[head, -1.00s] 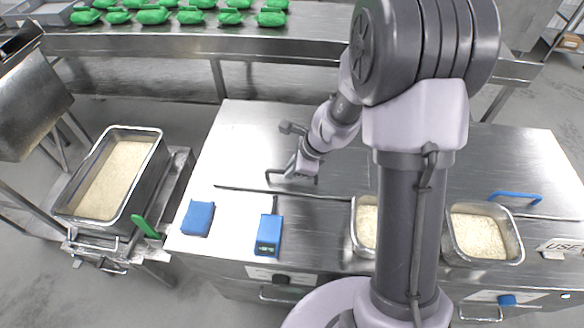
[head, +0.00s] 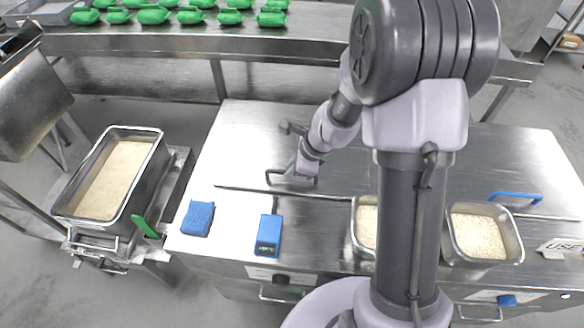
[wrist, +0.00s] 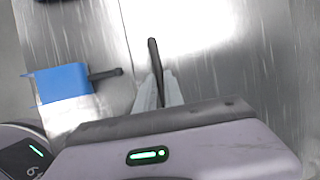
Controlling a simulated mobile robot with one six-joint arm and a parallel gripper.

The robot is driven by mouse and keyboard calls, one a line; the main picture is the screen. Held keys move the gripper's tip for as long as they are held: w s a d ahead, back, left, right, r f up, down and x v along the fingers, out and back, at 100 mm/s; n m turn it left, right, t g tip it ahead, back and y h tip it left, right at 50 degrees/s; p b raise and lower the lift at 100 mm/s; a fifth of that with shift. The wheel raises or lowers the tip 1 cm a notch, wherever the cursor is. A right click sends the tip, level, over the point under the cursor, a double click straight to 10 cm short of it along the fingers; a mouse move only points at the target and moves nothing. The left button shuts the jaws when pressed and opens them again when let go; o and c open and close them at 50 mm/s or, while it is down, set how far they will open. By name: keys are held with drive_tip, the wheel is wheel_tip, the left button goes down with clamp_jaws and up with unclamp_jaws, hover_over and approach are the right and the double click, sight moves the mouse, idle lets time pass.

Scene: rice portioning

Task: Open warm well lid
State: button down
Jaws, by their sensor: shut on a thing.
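The steel lid (head: 245,150) lies flat in the left part of the worktop, with a dark bar handle (head: 277,171) near its front edge. My gripper (head: 299,172) is down at this handle, at its right part in the head view. In the wrist view, the two pale fingers of my gripper (wrist: 158,92) are closed on the dark handle (wrist: 153,52), whose end sticks out past the fingertips. The lid looks level with the worktop, with a dark slot along its front. What lies under it is hidden.
A rice pan (head: 517,247) stands at right, another partly behind my arm. A blue handle (head: 515,196) is farther right. A large rice bin (head: 70,212) stands left.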

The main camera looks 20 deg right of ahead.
drive_tip(key=w+d+r+p, duration=0.2)
drive_tip(key=w+r+p, duration=0.2)
drive_tip(key=r+p, duration=0.35)
drive_tip(key=w+d+r+p, duration=0.1)
drive_tip(key=w+r+p, duration=0.3)
drive_tip(key=r+p, duration=0.3)
drive_tip(key=w+d+r+p, duration=0.1)
drive_tip(key=w+d+p, duration=0.1)
drive_tip(key=w, duration=0.6)
drive_tip(key=w+d+p, duration=0.1)
drive_tip(key=w+d, duration=0.4)
drive_tip(key=w, duration=0.4)
drive_tip(key=shift+w+d+r+p, duration=0.15)
drive_tip(key=shift+d+r+p, duration=0.15)
drive_tip(key=shift+r+p, duration=0.1)
drive_tip(key=c, duration=1.5)
unclamp_jaws()
drive_tip(key=shift+w, duration=0.15)
drive_tip(key=shift+o, duration=0.2)
